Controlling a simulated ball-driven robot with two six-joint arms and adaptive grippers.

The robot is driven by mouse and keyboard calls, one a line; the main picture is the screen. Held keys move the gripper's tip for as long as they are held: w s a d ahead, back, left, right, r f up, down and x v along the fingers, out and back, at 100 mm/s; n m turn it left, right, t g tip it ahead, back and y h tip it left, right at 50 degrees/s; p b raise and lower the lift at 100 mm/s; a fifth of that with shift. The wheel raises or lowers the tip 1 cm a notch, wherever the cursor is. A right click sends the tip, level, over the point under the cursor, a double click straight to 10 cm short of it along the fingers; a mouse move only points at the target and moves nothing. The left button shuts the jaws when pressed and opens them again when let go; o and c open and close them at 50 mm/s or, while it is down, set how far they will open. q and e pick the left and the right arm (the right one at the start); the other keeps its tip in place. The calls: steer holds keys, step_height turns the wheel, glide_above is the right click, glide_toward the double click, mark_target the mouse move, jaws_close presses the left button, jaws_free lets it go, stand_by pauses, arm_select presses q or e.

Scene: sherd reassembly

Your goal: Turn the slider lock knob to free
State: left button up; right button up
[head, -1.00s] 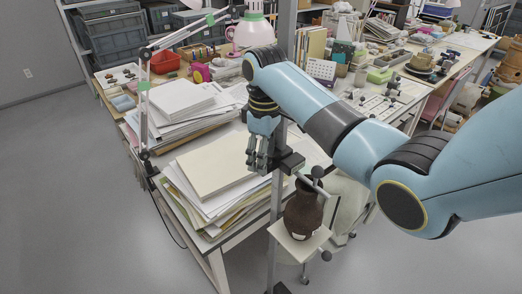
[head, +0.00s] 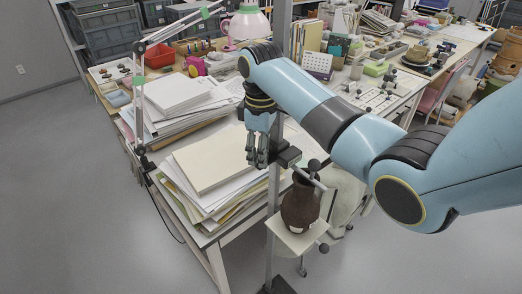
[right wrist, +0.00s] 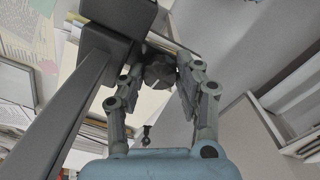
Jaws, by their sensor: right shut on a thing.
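My right gripper (head: 257,160) is at the dark slider block (head: 287,156) on the upright metal post (head: 273,200). In the right wrist view its two fingers (right wrist: 160,78) are closed around a dark round knob (right wrist: 158,72) that carries a pale line. In the head view the fingers hide this knob. The slider (right wrist: 118,14) and the dark post (right wrist: 85,85) also show in the right wrist view. A rod with a dark ball end (head: 314,165) reaches from the slider above a brown jar (head: 300,203). My left gripper is out of view.
The jar stands on a small pale platform (head: 297,240) on the post. Stacked papers (head: 210,165) lie on the table left of the post. A lamp arm (head: 139,100) rises at the table's left edge. Open floor lies in front.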

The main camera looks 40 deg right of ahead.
steer(key=shift+n, duration=0.9)
steer(key=o, duration=1.1)
steer(key=shift+o, duration=0.2)
steer(key=shift+r, duration=0.35)
step_height(320, 180, up, 7)
steer(key=shift+f, duration=0.1)
